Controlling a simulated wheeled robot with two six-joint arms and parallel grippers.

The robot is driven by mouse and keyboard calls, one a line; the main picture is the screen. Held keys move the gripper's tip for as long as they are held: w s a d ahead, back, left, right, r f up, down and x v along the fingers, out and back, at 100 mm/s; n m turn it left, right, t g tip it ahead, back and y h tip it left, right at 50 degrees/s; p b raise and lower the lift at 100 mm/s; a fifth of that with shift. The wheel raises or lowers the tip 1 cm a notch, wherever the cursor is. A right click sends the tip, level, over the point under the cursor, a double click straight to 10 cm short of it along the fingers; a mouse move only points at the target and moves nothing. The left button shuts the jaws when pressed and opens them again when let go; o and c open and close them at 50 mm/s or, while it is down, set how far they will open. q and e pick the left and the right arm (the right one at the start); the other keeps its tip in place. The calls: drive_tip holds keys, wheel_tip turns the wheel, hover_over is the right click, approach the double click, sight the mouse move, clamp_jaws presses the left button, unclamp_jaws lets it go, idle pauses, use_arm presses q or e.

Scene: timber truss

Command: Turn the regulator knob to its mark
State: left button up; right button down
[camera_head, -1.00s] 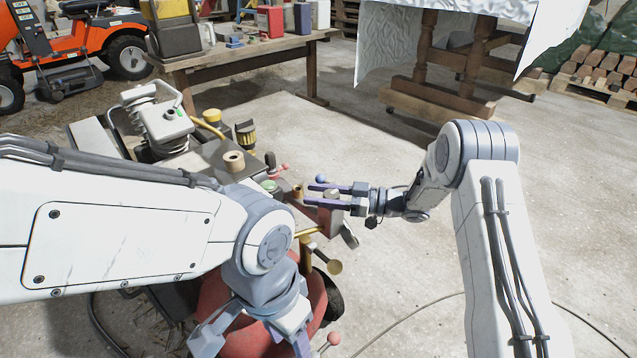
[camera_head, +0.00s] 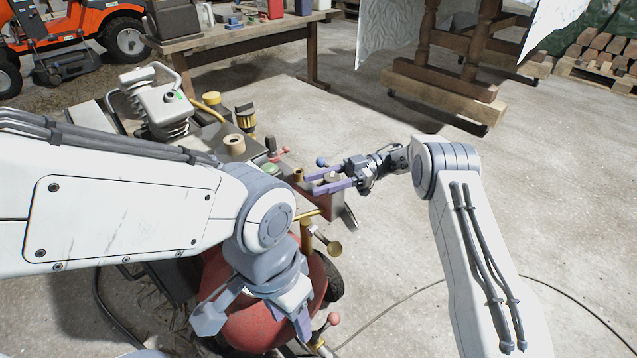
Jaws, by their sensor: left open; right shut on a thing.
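The compressor has a red tank (camera_head: 245,332) and a dark top with several fittings. My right gripper (camera_head: 318,183) is at the right end of that top, its two purple fingers closed around a small grey knob (camera_head: 332,177). I take it to be the regulator knob; the fingers hide part of it, and no mark on it can be made out. My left gripper (camera_head: 255,322) is open and empty, pointing down in front of the red tank, with its fingers wide apart.
Another red ball handle (camera_head: 333,318) is low by the tank. A finned pump (camera_head: 160,105) stands at the back left.

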drive_tip(key=shift+r, duration=0.1)
drive_tip(key=shift+c, duration=1.7)
unclamp_jaws()
drive_tip(key=s+d+r+p, duration=0.6)
drive_tip(key=d+r+p, duration=0.1)
drive_tip(key=d+r, duration=0.3)
drive_tip(key=shift+r+p, duration=0.4)
drive_tip(key=shift+r, duration=0.05)
drive_tip(key=shift+w, duration=0.1)
